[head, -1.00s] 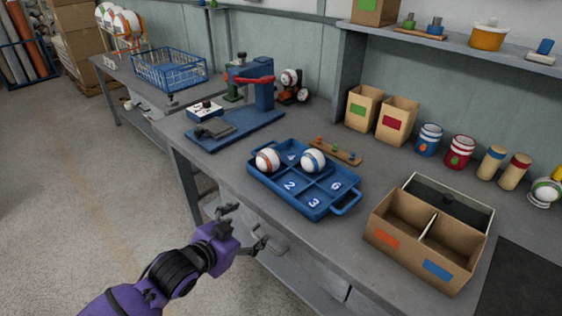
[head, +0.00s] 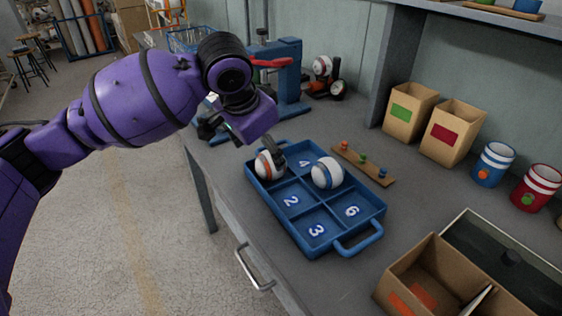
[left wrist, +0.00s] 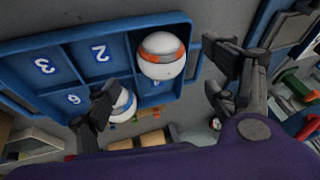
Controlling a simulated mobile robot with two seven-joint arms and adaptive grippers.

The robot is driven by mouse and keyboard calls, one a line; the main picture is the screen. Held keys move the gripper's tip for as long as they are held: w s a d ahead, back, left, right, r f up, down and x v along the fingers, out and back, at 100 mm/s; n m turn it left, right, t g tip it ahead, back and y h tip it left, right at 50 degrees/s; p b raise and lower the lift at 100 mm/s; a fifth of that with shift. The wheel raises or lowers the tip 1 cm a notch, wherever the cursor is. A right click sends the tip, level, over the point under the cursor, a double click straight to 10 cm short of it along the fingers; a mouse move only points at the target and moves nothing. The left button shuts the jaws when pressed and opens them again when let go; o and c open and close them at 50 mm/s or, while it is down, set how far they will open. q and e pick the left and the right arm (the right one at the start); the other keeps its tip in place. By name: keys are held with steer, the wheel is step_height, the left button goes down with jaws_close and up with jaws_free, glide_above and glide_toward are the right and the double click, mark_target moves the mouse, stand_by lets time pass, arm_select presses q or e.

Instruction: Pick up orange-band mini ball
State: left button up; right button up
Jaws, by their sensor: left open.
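The orange-band mini ball (head: 266,166) is white with an orange band and sits in the far-left compartment of the blue tray (head: 270,208). In the left wrist view the ball (left wrist: 161,57) lies between the spread fingers. My left gripper (head: 240,140) is open and empty above the tray's far-left corner. One finger shows right behind the ball; I cannot tell whether it touches. A blue-band ball (head: 327,173) sits in the tray to the right. In the left wrist view a finger partly hides it. My right gripper is not in view.
A blue press (head: 290,75) with a red lever stands behind my arm. A wooden strip (head: 362,165) with small coloured pegs lies beside the tray. A divided cardboard box (head: 430,280) stands at front right. Two paper bags (head: 410,108) stand at the back. The numbered tray compartments in front are empty.

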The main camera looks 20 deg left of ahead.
mark_target(268, 159)
arm_select(q)
steer(key=shift+s+x, duration=0.25)
steer(key=shift+x, duration=0.9)
steer(key=b+x, duration=0.1)
steer(key=x, duration=0.4)
steer(key=shift+w+d+b, duration=0.1)
steer(key=shift+w+b, duration=0.1)
steer(key=shift+b, duration=0.1)
steer(key=c, duration=1.2)
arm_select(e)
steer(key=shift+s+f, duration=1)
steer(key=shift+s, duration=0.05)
arm_select(q)
steer(key=shift+o, duration=0.2)
